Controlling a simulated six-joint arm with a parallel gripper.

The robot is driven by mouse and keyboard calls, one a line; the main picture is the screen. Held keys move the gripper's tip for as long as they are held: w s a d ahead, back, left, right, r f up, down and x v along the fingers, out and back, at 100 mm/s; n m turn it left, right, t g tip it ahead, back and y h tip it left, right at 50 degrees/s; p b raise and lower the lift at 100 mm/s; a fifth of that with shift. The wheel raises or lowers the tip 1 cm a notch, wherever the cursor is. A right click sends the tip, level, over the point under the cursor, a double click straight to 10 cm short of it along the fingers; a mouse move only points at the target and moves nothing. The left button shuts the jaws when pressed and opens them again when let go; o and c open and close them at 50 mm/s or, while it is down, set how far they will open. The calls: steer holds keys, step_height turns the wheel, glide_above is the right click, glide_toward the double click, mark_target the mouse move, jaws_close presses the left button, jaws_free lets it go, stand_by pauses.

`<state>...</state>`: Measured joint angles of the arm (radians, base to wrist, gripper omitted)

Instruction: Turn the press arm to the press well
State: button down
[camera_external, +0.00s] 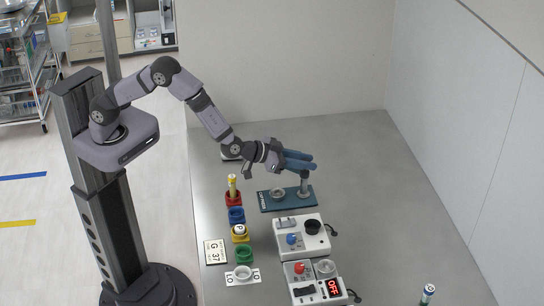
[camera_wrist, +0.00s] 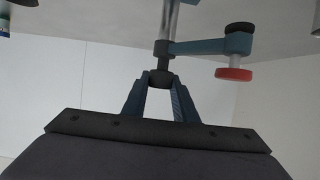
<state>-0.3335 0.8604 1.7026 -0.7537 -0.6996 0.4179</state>
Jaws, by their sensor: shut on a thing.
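The press stands on a teal base plate (camera_external: 287,203) at the back of the table. Its press well (camera_external: 278,192) is a pale ring on the left of the plate. A silver post (camera_external: 303,184) rises on the right; it also shows in the wrist view (camera_wrist: 171,17). In the wrist view the blue press arm (camera_wrist: 205,47) sticks out rightward from the post, with a red cap (camera_wrist: 233,73) and a black end piece (camera_wrist: 239,28). My gripper (camera_external: 311,161) is above the post, its blue fingers shut on the dark knob (camera_wrist: 161,77) at the post's end. In the external view my gripper hides the press arm.
In front of the press stand a white device with a blue knob (camera_external: 291,240) and one with a red OFF display (camera_external: 333,288). Coloured holders, including a red one (camera_external: 233,198), line the left. A small vial (camera_external: 428,292) stands front right. The table's right side is mostly clear.

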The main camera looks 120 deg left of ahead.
steer(key=n+g+y+p, duration=0.2)
steer(key=shift+w+d+r+n+g, duration=0.1)
steer(key=shift+r+n+g, duration=0.05)
steer(key=shift+n+g, duration=0.2)
steer(key=shift+n+g+y, duration=0.3)
steer(key=shift+n+g, duration=0.45)
steer(key=n+g+b, duration=0.2)
steer(key=n+g+y+b, duration=0.1)
steer(key=shift+f, duration=0.25)
steer(key=shift+r+n+g+b, duration=0.3)
steer(key=shift+n+g+b, duration=0.3)
steer(key=shift+g+b, duration=0.3)
steer(key=c, duration=1.4)
jaws_free()
steer(key=shift+f, duration=0.1)
steer(key=shift+c, duration=0.2)
steer(key=b+v, duration=0.2)
steer(key=v, duration=0.5)
